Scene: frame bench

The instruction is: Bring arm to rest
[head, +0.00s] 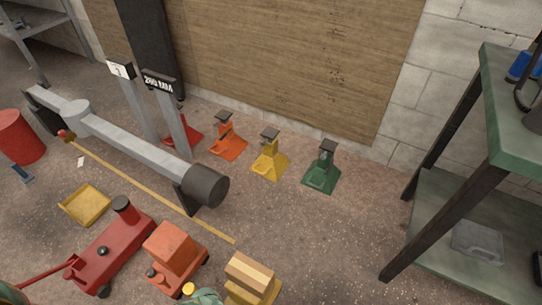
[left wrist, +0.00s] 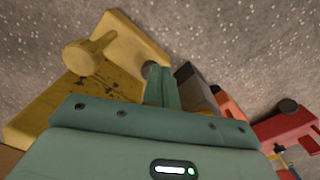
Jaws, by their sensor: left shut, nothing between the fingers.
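My left gripper (left wrist: 160,88) shows in the left wrist view as a teal body with its fingers together and nothing between them. A yellow piece of equipment (left wrist: 35,115) with a round knob lies left of and beyond the fingers; whether they touch it I cannot tell. In the head view a small teal part shows at the bottom edge, between the orange jack (head: 172,248) and the yellow jack with a wood block on top (head: 250,271). It is cut off there, and its fingers cannot be made out. My right gripper is in neither view.
A red floor jack (head: 110,248) stands left of the orange one. A yellow tray (head: 85,204) and a long grey beam (head: 130,140) lie behind. Orange (head: 228,147), yellow (head: 270,165) and green (head: 322,175) stands line the wall. A green-topped bench (head: 510,110) is right; floor before it is clear.

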